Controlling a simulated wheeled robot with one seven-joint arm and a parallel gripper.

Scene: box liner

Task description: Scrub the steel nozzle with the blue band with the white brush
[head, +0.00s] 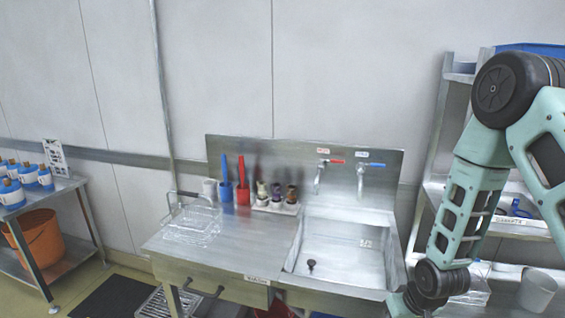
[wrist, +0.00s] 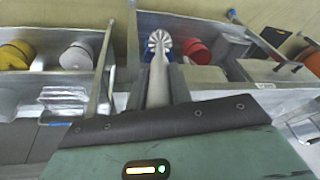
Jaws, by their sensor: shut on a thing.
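In the wrist view my gripper (wrist: 161,88) is shut on a pale, stick-like thing with a fan-shaped white head (wrist: 159,42), which looks like the white brush. Its lower part is hidden between the fingers. In the head view the gripper is out of sight below the picture's bottom edge. Several small nozzles stand upright on a white rack (head: 277,207) at the back of the steel counter. One nozzle (head: 276,194) has a dark bluish-purple look, but the bands are too small to tell. A white cup (head: 209,188) to their left shows no handle in it.
A blue brush (head: 225,172) and a red brush (head: 242,173) stand in cups beside the rack. A wire basket (head: 192,222) is on the counter's left. The sink (head: 341,257) lies right, under two taps. The counter's front is clear. Shelves (head: 433,190) stand right.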

